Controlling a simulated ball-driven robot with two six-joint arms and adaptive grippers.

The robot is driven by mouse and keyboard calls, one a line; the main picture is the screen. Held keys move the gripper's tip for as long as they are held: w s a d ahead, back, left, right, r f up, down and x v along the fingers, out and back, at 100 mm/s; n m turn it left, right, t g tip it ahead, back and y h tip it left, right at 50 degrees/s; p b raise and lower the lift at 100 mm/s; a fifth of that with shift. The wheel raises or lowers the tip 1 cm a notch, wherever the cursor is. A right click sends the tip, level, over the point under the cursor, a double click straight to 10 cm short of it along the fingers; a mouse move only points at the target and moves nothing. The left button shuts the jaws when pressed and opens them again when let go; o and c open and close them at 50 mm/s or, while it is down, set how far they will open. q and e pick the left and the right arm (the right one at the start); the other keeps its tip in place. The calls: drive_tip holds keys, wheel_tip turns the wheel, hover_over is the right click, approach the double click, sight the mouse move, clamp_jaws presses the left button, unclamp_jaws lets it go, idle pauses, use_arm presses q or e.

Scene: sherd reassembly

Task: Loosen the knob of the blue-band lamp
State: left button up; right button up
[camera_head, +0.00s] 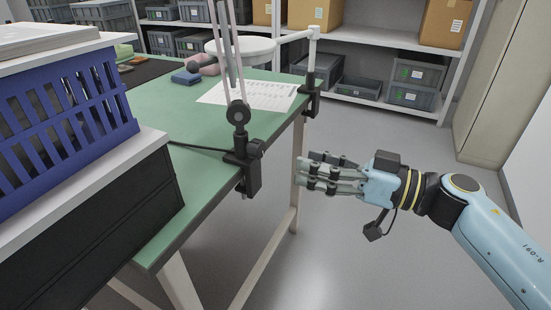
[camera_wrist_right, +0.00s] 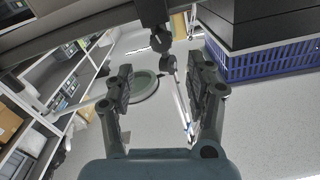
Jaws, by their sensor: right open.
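A lamp with a black clamp (camera_head: 243,174) is fixed to the near right edge of the green table (camera_head: 215,190). Its thin arms rise from a round black joint (camera_head: 238,113) and leave the picture at the top. A small dark knob (camera_head: 257,148) shows at the clamp's side. I see no blue band on it. My right gripper (camera_head: 316,171) is to the right of this clamp, apart from it. In the right wrist view, my right gripper (camera_wrist_right: 161,68) is open and empty, with a dark clamp (camera_wrist_right: 154,15) ahead beyond its fingers. My left gripper is out of view.
A second lamp with a white arm and black clamp (camera_head: 310,91) is farther along the edge. A paper sheet (camera_head: 251,95) lies on the table. A blue crate (camera_head: 70,130) on a black case (camera_head: 95,235) fills the left. Floor right of the table is clear.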

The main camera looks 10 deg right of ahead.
sight(262, 151)
drive_tip(key=b+x, duration=0.1)
drive_tip(key=x, duration=0.4)
drive_tip(key=shift+a, duration=0.15)
drive_tip(key=x, duration=0.3)
drive_tip(key=shift+b, duration=0.3)
drive_tip(key=shift+w, duration=0.15)
drive_tip(key=c, duration=0.9)
clamp_jaws()
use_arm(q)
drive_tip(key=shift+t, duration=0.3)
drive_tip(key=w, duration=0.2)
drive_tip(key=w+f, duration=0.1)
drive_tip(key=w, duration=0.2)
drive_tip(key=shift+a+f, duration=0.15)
